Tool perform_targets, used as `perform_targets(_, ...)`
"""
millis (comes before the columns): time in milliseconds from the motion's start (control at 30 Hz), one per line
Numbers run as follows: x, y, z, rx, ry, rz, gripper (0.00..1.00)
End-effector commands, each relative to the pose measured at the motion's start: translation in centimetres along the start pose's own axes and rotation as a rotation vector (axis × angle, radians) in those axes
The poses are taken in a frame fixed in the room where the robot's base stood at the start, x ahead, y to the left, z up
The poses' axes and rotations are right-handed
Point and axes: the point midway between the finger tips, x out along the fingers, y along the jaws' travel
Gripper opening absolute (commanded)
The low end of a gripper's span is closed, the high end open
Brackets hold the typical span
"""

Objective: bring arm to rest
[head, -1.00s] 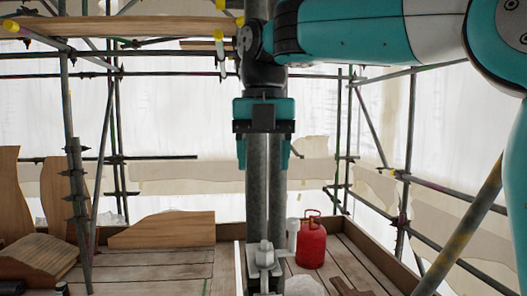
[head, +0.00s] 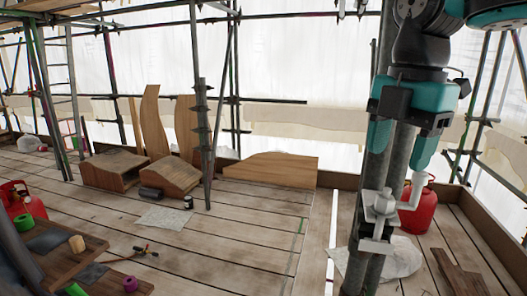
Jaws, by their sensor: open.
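My gripper (head: 398,158) hangs at the upper right of the head view, teal and black, with its two fingers pointing down. The fingers are apart and nothing shows held between them. My arm (head: 425,45) comes down from the top right edge, and most of it is out of the picture. The gripper is in front of the grey upright poles (head: 380,170) and above a pale metal fitting (head: 380,207). I cannot tell whether it touches the poles.
A red gas bottle (head: 420,208) stands right of the poles. Curved wooden boards (head: 157,120) and wooden blocks (head: 115,170) stand at the back left. A bench (head: 60,262) with small tools is at the lower left. Scaffold tubes surround the plank deck, whose middle (head: 235,235) is mostly clear.

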Motion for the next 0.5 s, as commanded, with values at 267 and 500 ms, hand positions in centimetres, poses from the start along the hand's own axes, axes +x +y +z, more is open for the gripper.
perform_targets(267, 7.7, -5.5, -5.3, 0.728, 0.142, 0.016, 0.59)
perform_targets(500, 12.2, -10.1, -9.7, 1.263, 0.285, -0.069, 0.59)
